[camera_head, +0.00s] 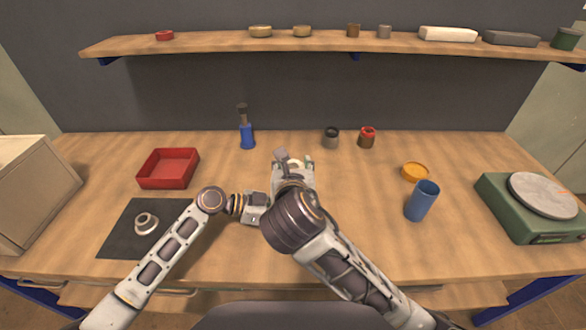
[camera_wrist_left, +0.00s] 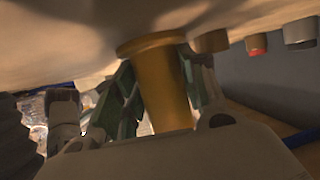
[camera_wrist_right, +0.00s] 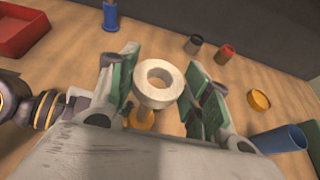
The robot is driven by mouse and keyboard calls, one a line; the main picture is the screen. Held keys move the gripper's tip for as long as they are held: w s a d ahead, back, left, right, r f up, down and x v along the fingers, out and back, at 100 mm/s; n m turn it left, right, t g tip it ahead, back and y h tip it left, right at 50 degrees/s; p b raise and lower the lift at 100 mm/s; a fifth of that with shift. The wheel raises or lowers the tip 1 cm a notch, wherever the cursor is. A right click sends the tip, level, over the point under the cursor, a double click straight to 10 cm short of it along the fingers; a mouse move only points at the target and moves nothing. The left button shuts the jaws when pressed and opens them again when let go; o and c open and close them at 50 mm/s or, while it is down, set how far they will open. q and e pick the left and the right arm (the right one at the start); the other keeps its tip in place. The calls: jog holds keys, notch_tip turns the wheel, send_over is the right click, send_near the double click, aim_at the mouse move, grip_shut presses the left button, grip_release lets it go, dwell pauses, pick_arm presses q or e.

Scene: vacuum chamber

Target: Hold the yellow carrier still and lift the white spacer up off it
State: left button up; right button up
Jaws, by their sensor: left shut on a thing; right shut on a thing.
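The white spacer (camera_wrist_right: 155,98) is a thick ring between the green-padded fingers of my right gripper (camera_wrist_right: 158,88), which is shut on it. The yellow carrier (camera_wrist_left: 165,85) shows in the left wrist view as a post with a wider flange, seen upside down, its flange against the wooden table. My left gripper (camera_wrist_left: 160,95) is shut around the post. A bit of the carrier (camera_wrist_right: 141,119) shows below the spacer in the right wrist view; I cannot tell whether they touch. In the head view my right gripper (camera_head: 293,162) hides most of the carrier and my left fingertips.
A red tray (camera_head: 168,168) and a dark mat (camera_head: 115,242) with a pale ring part lie left. A blue cup (camera_head: 421,203), yellow dish (camera_head: 415,172) and green scale (camera_head: 512,218) are right. A shelf (camera_head: 340,42) hangs above.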

pick_arm(q)
jog(key=o, duration=1.1)
jog(key=shift+c, duration=0.2)
jog(key=shift+a, duration=0.15)
jog(key=shift+v, duration=5.9)
notch_tip(320, 180, up, 9)
jog(key=p, duration=0.9)
jog(key=shift+r+p, duration=0.4)
jog(key=shift+p, duration=0.1)
jog(key=shift+s, duration=0.1)
